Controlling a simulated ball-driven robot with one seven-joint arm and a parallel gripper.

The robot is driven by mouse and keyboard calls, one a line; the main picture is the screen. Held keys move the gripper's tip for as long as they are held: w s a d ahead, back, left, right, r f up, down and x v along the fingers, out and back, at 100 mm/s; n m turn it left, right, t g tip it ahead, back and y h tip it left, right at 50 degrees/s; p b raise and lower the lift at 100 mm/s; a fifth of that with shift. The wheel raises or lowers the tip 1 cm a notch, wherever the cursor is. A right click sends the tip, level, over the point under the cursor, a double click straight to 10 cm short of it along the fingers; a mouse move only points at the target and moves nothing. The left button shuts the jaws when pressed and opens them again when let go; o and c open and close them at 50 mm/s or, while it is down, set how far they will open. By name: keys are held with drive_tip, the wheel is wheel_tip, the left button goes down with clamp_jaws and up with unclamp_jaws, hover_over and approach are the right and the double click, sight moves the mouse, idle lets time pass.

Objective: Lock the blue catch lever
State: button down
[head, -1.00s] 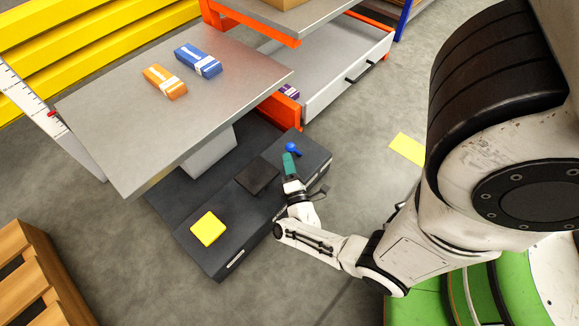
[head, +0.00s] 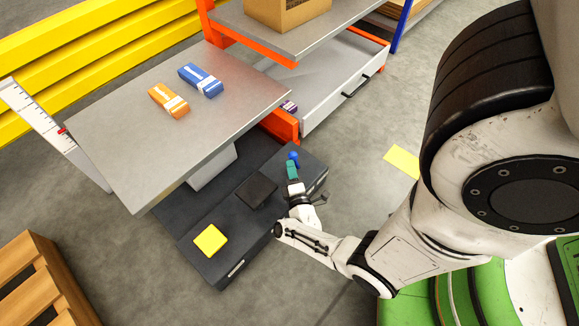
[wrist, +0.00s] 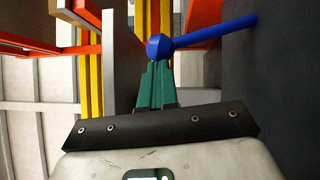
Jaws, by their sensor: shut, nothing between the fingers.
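The blue catch lever (head: 293,156) is at the far right end of the low black base. In the wrist view the lever (wrist: 212,35) shows a round blue ball at its left and a blue rod running right from it to the dark surface. My gripper (head: 291,170) has teal fingers and is shut with nothing between them. In the wrist view its fingertips (wrist: 157,68) point at the ball and appear at or just under it. I cannot tell whether they touch.
The black base (head: 225,243) bears a yellow pad (head: 210,240) and a dark square pad (head: 257,191). A grey table (head: 130,140) with an orange box (head: 168,99) and a blue box (head: 201,79) overhangs it. An open drawer (head: 335,95) lies behind. A pallet (head: 45,270) stands at lower left.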

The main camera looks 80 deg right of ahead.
drive_tip(key=shift+s+d+r+m+p, duration=0.4)
drive_tip(key=shift+d+r+p, duration=0.15)
drive_tip(key=shift+r+p, duration=0.2)
drive_tip(key=s+d+m+g+y+p, duration=0.1)
drive_tip(key=s+d+m+y+p, duration=0.2)
drive_tip(key=d, duration=0.5)
drive_tip(key=shift+s+r+m+y, duration=0.2)
drive_tip(key=shift+s+m+y, duration=0.5)
drive_tip(key=shift+s+m, duration=0.2)
drive_tip(key=shift+s+d, duration=0.1)
drive_tip(key=shift+d, duration=0.05)
